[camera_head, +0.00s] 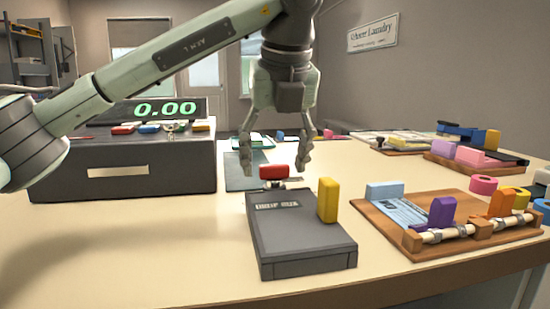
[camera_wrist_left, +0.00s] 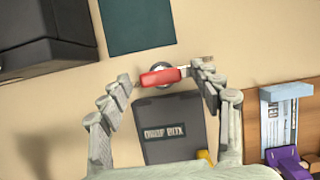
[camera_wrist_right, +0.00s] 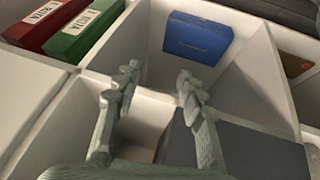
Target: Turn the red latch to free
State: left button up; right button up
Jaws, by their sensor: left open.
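The red latch (camera_head: 274,172) is a small red handle on a round grey base at the back end of a dark grey labelled box (camera_head: 305,240). My left gripper (camera_head: 275,160) is open and points down just above the latch. In the left wrist view the red latch (camera_wrist_left: 161,77) lies crosswise between the fingertips of my left gripper (camera_wrist_left: 165,82), with the labelled box (camera_wrist_left: 172,112) below it. I cannot tell whether a finger touches it. My right gripper (camera_wrist_right: 155,85) is open and empty over white compartments, away from the latch.
A yellow block (camera_head: 327,200) stands on the labelled box. A cash register (camera_head: 125,165) is at the left. A wooden board (camera_head: 450,225) with purple and orange pieces is at the right. A blue box (camera_wrist_right: 197,38) lies in a compartment by my right gripper.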

pick_arm(q)
jog(key=v, duration=1.2)
